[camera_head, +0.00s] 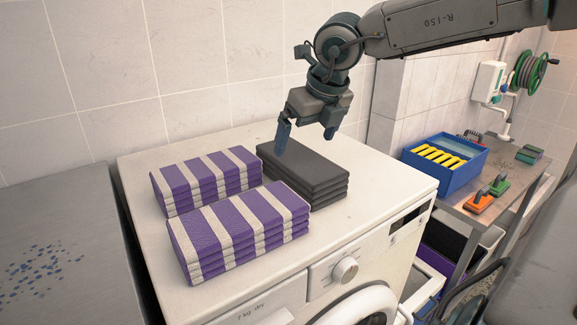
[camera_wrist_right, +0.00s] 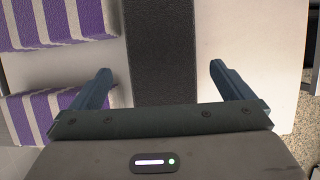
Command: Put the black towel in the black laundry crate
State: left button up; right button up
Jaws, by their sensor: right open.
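The black towel (camera_head: 312,178) lies folded in a flat stack of layers on top of the white machine, behind and right of the striped towels. My right gripper (camera_head: 306,138) is open and empty, pointing down just above the towel. In the right wrist view the black towel (camera_wrist_right: 160,40) runs as a dark band between the two open fingers (camera_wrist_right: 160,72), with a gap on each side. I cannot make out the black laundry crate for certain; crates at the lower right are partly hidden. My left gripper is not in view.
Two purple-and-white striped towel stacks (camera_head: 240,232) sit close to the black towel on the white machine top (camera_head: 385,185). A blue crate of yellow items (camera_head: 455,180) and brushes (camera_head: 480,202) stand on a metal table at right. Tiled walls rise behind.

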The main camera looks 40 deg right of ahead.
aim_at(300, 157)
jog(key=shift+d+f, duration=0.55)
jog(key=shift+f, duration=0.35)
jog(key=shift+w+a+f, duration=0.1)
jog(key=shift+w+f, duration=0.1)
jog(key=shift+w, duration=0.1)
jog(key=shift+w+a+f+p, duration=0.25)
jog(key=shift+w+f+p, duration=0.15)
jog(key=shift+f+p, duration=0.15)
jog(key=shift+w+a+f+p, duration=0.2)
jog(key=shift+w+f+p, duration=0.2)
jog(key=shift+p, duration=0.25)
jog(key=shift+w+d+f, duration=0.1)
jog(key=shift+d+f, duration=0.05)
jog(key=shift+f, duration=0.35)
jog(key=shift+w+d+f, duration=0.1)
jog(key=shift+d+f, duration=0.05)
jog(key=shift+f, duration=0.3)
jog(key=shift+w+d+f+p, duration=0.1)
jog(key=shift+w+f+p, duration=0.05)
jog(key=shift+f+p, duration=0.15)
jog(key=shift+f, duration=0.1)
jog(key=c, duration=0.9)
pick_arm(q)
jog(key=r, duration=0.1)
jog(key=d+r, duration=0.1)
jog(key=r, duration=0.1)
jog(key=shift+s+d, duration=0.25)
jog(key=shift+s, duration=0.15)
